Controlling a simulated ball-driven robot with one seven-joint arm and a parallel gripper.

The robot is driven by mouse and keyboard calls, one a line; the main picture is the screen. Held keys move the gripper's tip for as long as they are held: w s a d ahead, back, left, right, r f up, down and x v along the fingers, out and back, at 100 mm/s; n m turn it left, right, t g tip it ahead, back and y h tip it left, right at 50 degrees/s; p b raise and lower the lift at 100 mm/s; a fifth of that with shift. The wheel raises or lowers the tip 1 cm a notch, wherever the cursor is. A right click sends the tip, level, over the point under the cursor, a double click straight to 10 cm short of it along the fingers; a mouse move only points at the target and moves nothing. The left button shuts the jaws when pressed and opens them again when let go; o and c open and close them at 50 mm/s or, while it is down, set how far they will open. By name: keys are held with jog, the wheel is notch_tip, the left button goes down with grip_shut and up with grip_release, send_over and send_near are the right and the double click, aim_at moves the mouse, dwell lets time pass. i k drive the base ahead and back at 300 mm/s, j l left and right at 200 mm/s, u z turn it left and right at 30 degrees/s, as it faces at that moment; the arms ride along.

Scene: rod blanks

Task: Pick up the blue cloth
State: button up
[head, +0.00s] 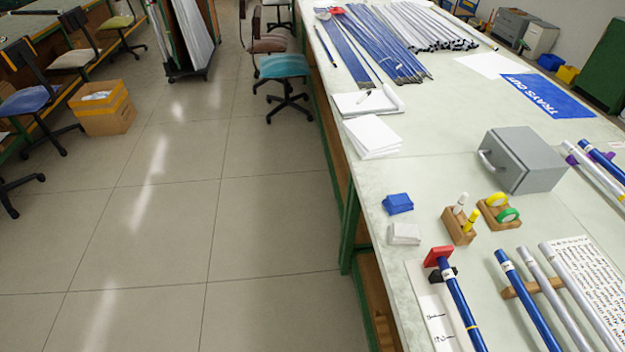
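A small folded blue cloth (397,203) lies on the pale worktop near its left edge, in the right half of the head view. A similar folded white cloth (404,234) lies just in front of it, apart from it. Nothing covers the blue cloth. My gripper is not in view.
A wooden holder (459,226) with markers and another with tape rolls (497,211) stand right of the cloths. A grey metal box (523,160) is behind them. A red-ended stop (438,257) and blue rods (527,298) lie in front. White paper (372,136) lies farther back. The worktop between paper and cloth is clear.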

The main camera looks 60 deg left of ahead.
aim_at(396, 204)
jog(key=u, duration=1.05)
jog(key=z, duration=2.5)
jog(key=u, duration=2.55)
jog(key=i+l+u, duration=0.1)
jog(key=i+u, duration=0.35)
jog(key=i+l+u, duration=0.25)
jog(key=i+u, duration=0.2)
jog(key=i, duration=0.15)
